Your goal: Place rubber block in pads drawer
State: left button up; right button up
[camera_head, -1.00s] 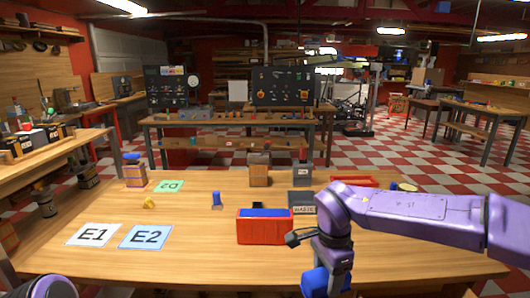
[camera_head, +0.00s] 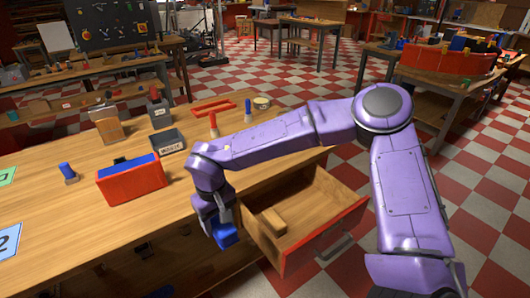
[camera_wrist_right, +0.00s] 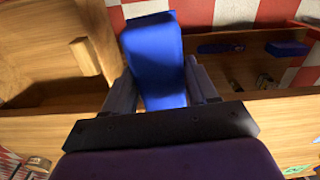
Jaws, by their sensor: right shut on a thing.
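My right gripper (camera_head: 222,222) is shut on a blue rubber block (camera_head: 225,236), which hangs below it by the table's front edge. In the right wrist view the block (camera_wrist_right: 153,60) stands out between the two fingers of the gripper (camera_wrist_right: 160,90). An open wooden drawer (camera_head: 318,240) with a red front lies just right of the gripper in the head view. A light wooden piece sits inside it, and it also shows in the wrist view (camera_wrist_right: 84,56). I see no label telling whether this is the pads drawer. My left gripper is out of view.
The wrist view shows another compartment holding blue pieces (camera_wrist_right: 287,48) at right.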

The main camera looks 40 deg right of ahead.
aim_at(299, 211)
jog(key=u, duration=2.1)
jog(key=k, duration=1.35)
jog(key=z, duration=2.3)
jog(key=i, duration=1)
